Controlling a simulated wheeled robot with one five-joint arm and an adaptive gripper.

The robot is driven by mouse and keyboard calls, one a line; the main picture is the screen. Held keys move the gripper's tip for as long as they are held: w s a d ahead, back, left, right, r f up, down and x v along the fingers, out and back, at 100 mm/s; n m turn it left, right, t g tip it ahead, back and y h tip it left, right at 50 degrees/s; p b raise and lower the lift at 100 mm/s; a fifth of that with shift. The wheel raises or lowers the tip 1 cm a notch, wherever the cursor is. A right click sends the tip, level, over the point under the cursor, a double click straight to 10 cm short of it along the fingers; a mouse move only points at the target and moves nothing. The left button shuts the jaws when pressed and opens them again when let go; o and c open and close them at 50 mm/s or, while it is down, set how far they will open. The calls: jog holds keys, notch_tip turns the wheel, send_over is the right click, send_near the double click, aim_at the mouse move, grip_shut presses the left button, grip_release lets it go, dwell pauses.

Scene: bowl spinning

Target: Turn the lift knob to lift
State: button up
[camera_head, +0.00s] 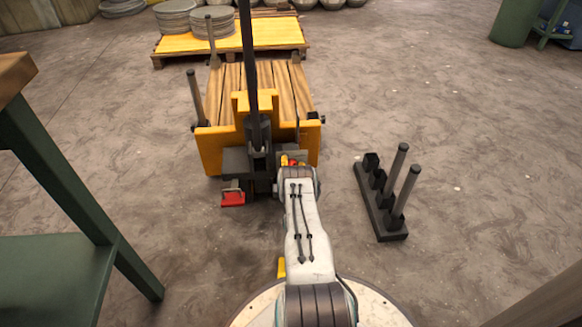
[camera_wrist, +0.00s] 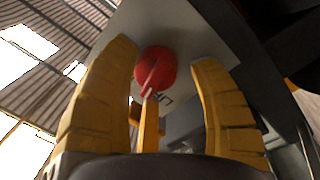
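The lift knob (camera_wrist: 156,68) is round and red with a raised pale ridge, set on a grey panel (camera_wrist: 185,32) with partly hidden dark lettering below it. In the wrist view it sits between the yellow fingers of my gripper (camera_wrist: 166,58). The fingers are apart, with a clear gap to the right finger; the left fingertip is close to the knob, and I cannot tell if it touches. A narrow yellow piece stands below the knob. In the head view, my gripper (camera_head: 292,161) is small and partly hidden by my arm at the yellow cart (camera_head: 212,150).
The cart has a wooden deck (camera_head: 285,85), a tall dark mast (camera_head: 248,60) and a red pedal (camera_head: 232,198). A black rack with grey posts (camera_head: 390,222) stands to the right. A green table (camera_head: 60,270) is at left. A pallet (camera_head: 270,38) lies behind.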

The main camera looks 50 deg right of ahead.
jog(key=shift+o, duration=0.3)
jog(key=shift+s+d+f, duration=0.1)
jog(key=shift+s, duration=0.05)
jog(key=shift+s, duration=0.2)
jog(key=v, duration=0.7)
jog(key=shift+a, duration=0.2)
